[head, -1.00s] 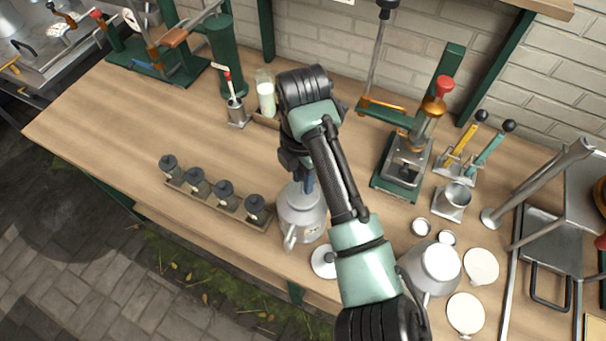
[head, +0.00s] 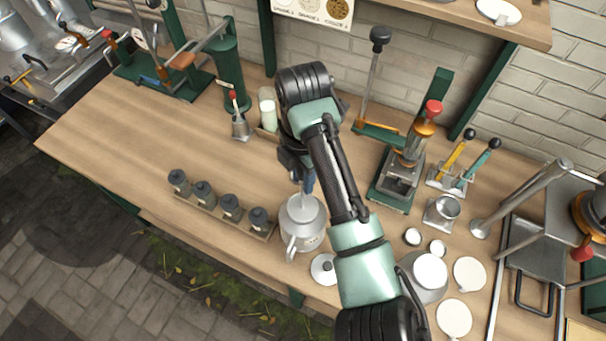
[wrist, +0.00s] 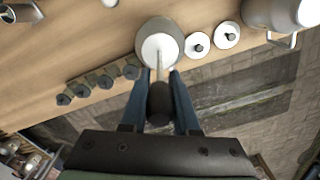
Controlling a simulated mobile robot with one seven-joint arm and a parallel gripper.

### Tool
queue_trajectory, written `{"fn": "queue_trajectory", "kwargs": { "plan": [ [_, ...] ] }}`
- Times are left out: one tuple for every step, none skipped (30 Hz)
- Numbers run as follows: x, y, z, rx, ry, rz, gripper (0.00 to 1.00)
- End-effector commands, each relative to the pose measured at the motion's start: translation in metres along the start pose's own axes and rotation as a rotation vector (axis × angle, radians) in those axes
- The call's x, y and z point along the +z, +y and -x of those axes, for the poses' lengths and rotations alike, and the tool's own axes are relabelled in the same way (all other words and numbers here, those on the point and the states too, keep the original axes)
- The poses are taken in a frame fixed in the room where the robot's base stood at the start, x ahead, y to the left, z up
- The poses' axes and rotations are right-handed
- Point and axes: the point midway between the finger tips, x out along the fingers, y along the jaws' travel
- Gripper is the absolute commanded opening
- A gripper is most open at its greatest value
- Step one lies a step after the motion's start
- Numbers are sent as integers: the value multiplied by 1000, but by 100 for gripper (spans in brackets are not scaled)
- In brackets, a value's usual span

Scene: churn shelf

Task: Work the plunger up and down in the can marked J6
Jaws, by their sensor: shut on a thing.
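A grey metal can (head: 303,233) with a side handle or spout stands near the bench's front edge. A label shows on its side, but I cannot read it. In the wrist view the same can (wrist: 151,29) has a pale round top with the plunger's thin rod (wrist: 160,58) rising from it. My gripper (wrist: 160,76) is shut around the plunger's dark handle (wrist: 159,103), directly above the can. In the head view my gripper (head: 308,180) is partly hidden by my arm, and the rod's lower end is hidden in the can.
A rack (head: 232,218) of several small dark-capped jars stands just left of the can. A knobbed lid (head: 324,268) lies to its right, with another can (head: 425,281) and white discs beyond. A press (head: 397,184) stands behind.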

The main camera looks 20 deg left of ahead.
Motion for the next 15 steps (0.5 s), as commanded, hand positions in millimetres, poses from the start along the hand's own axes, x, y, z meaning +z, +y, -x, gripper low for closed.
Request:
{"fn": "queue_trajectory", "kwargs": {
  "plan": [
    [0,0,-2,0,0,0,0],
    [0,0,-4,0,0,0,0],
    [0,0,-7,0,0,0,0],
    [0,0,-10,0,1,0,0],
    [0,0,-13,-1,1,0,0],
    [0,0,-18,-1,1,0,0],
    [0,0,-22,-1,2,0,0],
    [0,0,-27,-1,2,0,0],
    [0,0,-32,-2,2,0,0],
    [0,0,-36,-1,2,0,0],
    [-1,0,-40,-1,2,0,0],
    [0,0,-46,-1,2,0,0],
    [0,0,-49,0,1,0,0],
    [0,0,-53,0,1,0,0],
    [0,0,-58,-1,1,0,0]
  ]
}}
